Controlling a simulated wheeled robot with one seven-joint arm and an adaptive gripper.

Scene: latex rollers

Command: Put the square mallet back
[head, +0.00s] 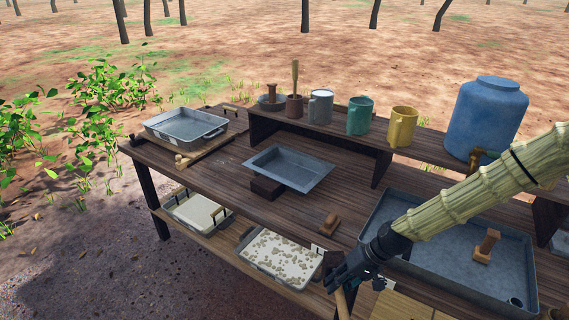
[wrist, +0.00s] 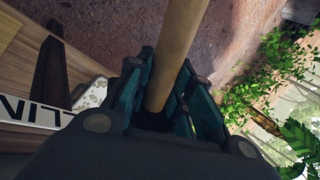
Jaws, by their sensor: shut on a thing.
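My gripper (head: 345,284) is at the front edge of the bench, low in the head view, left of the large grey basin. It is shut on a round, light wooden handle (wrist: 178,45), which runs up between the teal fingers in the wrist view. A short piece of this handle also shows below the gripper in the head view (head: 342,302). I take it to be the square mallet's handle, but no mallet head shows in either view.
The large grey basin (head: 390,207) holds a small wooden block tool. Mugs, including a yellow one (head: 402,127), stand on the raised shelf. Trays with pale contents sit on the lower shelf.

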